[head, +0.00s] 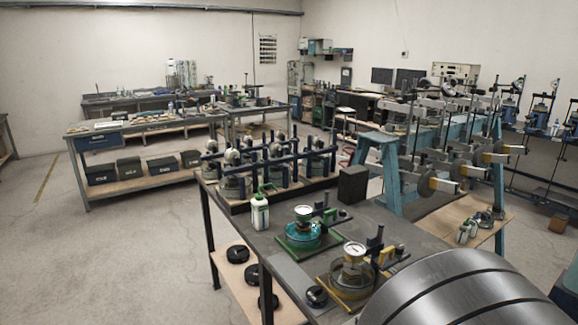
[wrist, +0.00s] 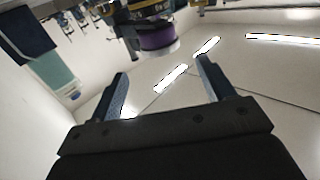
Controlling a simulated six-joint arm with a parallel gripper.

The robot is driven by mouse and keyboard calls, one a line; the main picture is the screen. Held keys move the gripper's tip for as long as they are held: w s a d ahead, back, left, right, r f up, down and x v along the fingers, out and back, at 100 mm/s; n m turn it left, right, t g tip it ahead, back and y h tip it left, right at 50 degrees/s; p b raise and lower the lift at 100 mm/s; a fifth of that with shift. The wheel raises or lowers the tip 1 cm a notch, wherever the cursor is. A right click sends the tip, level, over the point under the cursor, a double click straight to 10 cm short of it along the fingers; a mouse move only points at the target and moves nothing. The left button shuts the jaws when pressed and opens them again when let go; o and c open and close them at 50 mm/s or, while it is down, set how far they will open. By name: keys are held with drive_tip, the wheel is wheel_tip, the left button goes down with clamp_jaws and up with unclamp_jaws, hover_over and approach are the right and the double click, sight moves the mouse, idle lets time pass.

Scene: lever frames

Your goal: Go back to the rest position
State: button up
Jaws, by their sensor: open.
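My gripper (wrist: 163,82) shows in the wrist view with its two dark fingers spread apart and nothing between them. The wrist view is tilted and shows a pale surface with bright light strips (wrist: 171,78) behind the fingers. A purple cylindrical thing (wrist: 157,38) hangs in from the top edge, beyond the fingers and apart from them. My gripper cannot be made out in the head view. There the lever frames (head: 440,135) stand on blue supports at the right, with round discs on their arms.
A dark bench (head: 262,238) in front holds a row of blue-framed cells (head: 268,160), a white bottle (head: 260,211), a green-based device (head: 303,232), a yellow-based device (head: 352,268) and a dark block (head: 352,184). Open floor (head: 130,255) lies to the left.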

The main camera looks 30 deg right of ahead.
drive_tip(key=v, duration=0.9)
drive_tip(key=x, duration=1.8)
drive_tip(key=shift+w, duration=0.15)
drive_tip(key=shift+a+m+g+h, duration=0.1)
drive_tip(key=shift+m+g+h, duration=0.5)
drive_tip(key=shift+g, duration=0.1)
drive_tip(key=shift+m+g+h, duration=1.6)
drive_tip(key=shift+m+g, duration=0.4)
drive_tip(key=shift+g, duration=0.7)
drive_tip(key=v, duration=1)
